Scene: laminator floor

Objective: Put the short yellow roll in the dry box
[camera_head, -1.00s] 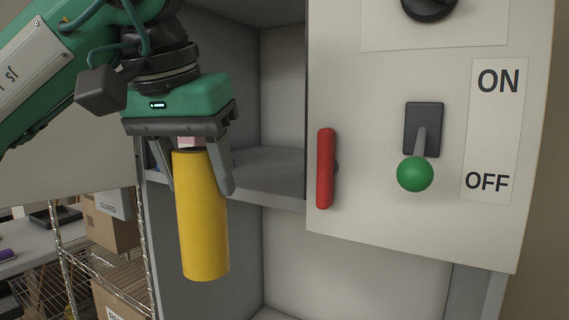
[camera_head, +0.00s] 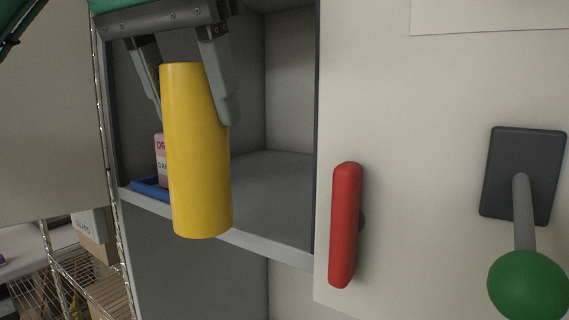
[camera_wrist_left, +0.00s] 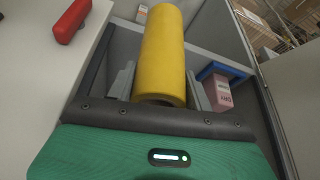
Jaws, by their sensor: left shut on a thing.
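The yellow roll (camera_head: 198,150) hangs upright in my left gripper (camera_head: 190,105), whose two fingers close on its upper part. In the left wrist view the roll (camera_wrist_left: 163,50) shows between the two fingers (camera_wrist_left: 160,85). The roll is in front of an open grey cabinet, and its lower end overlaps the shelf's front edge in the head view. The cabinet shelf (camera_head: 270,180) has bare room to the right of the roll. I cannot tell whether this cabinet is the dry box. My right gripper is not in view.
A pink labelled box (camera_head: 159,158) stands in a blue tray (camera_head: 148,189) on the shelf's left, partly hidden by the roll. A white door panel with a red handle (camera_head: 345,225) and a green-knobbed lever (camera_head: 528,287) is at right. A wire rack (camera_head: 62,270) stands at lower left.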

